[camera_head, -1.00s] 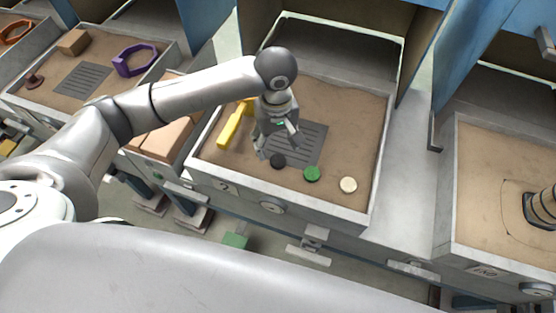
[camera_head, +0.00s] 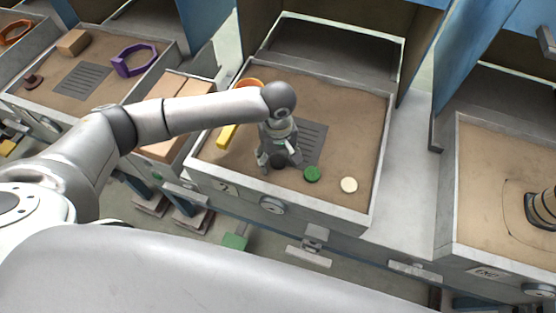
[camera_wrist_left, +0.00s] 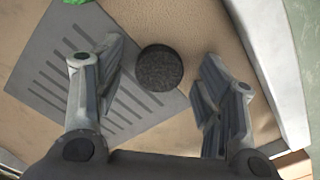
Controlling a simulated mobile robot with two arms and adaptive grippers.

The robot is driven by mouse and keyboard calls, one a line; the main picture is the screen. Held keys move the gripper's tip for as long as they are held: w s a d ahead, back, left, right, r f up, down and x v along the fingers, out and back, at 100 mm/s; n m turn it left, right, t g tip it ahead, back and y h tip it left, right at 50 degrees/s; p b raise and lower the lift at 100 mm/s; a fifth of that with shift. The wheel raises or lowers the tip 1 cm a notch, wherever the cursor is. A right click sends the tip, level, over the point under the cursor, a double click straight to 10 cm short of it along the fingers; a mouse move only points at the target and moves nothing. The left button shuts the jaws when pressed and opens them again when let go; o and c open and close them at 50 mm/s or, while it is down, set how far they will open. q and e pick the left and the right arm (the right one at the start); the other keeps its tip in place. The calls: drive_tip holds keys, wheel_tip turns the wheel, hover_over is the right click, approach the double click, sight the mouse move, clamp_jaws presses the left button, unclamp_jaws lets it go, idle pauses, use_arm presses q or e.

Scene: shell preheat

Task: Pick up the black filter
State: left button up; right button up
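The black filter (camera_wrist_left: 159,68) is a round dark disc lying on the tan tray floor by the edge of a grey slotted plate (camera_wrist_left: 60,60). It also shows in the head view (camera_head: 278,161), partly covered by my gripper. My left gripper (camera_head: 277,165) points down over it; in the left wrist view (camera_wrist_left: 160,85) its two fingers are spread wide, with the filter between and just beyond them. It is open and empty. My right gripper is not in view.
A green disc (camera_head: 312,174) and a cream disc (camera_head: 349,185) lie to the right of the filter. A yellow tool (camera_head: 227,136) lies at the left. The tray's front wall (camera_head: 300,213) is close to the gripper. The tray's right back is clear.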

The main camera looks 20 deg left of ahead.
use_arm(q)
drive_tip(key=c, duration=0.8)
drive_tip(key=shift+r, duration=0.15)
